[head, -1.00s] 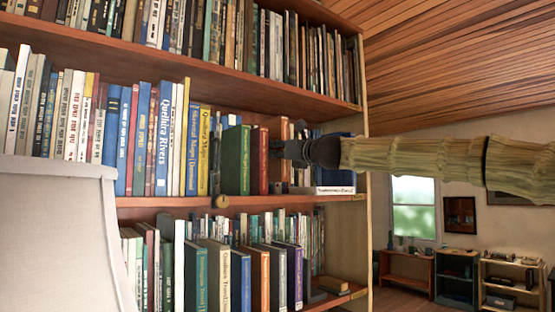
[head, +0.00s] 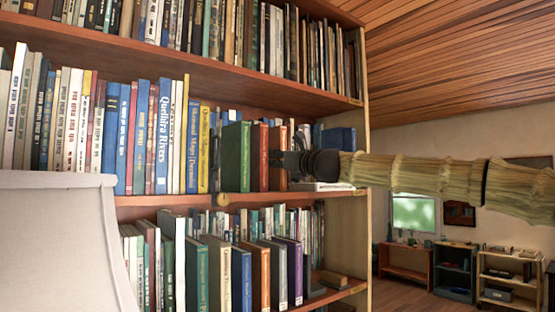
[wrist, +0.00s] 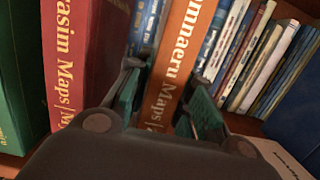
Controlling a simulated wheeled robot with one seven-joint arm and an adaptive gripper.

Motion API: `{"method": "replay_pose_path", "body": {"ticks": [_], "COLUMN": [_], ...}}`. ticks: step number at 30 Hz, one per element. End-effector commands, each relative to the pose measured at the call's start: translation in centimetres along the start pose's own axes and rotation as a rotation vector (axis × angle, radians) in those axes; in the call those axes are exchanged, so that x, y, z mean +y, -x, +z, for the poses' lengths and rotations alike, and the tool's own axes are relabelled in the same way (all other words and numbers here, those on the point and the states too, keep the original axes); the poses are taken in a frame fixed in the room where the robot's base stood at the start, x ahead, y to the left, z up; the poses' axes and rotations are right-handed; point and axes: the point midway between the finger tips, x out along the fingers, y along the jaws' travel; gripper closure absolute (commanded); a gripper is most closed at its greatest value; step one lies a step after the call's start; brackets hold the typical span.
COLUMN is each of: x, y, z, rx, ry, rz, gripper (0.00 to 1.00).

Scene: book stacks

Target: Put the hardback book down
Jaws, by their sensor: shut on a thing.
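The hardback book (wrist: 187,45) is orange-brown with white spine lettering that ends in "Maps". In the wrist view it stands between my two fingers. In the head view the orange book (head: 279,140) is upright on the middle shelf, just right of a red book (head: 260,155). My gripper (head: 290,163) reaches in from the right and is shut on the orange book. In the wrist view my gripper's fingers (wrist: 163,105) lie either side of its spine. The gripper hides part of the book, and I cannot tell whether its base bears on the shelf.
A green book (head: 236,157) stands left of the red one. A blue book (head: 338,139) and a flat white book (head: 325,186) are to the right. Several thin books stand behind. The middle shelf's edge (head: 160,200) runs below, and a pale lampshade (head: 55,245) fills the lower left.

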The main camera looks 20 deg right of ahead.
Motion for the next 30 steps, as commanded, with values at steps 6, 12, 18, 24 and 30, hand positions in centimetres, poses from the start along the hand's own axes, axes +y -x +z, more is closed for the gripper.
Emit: {"method": "replay_pose_path", "body": {"ticks": [6,12,18,24,30], "x": [0.0,0.0,0.0,0.0,-0.1], "y": [0.0,0.0,0.0,1.0,3.5], "z": [-0.2,-0.2,-0.1,-0.2,-0.2], "rx": [0.0,0.0,0.0,0.0,-0.002], "ry": [0.0,0.0,0.0,0.001,0.0], "rz": [0.0,0.0,0.0,0.0,-0.001], "gripper": [0.66,0.56,0.56,0.56,0.56]}}
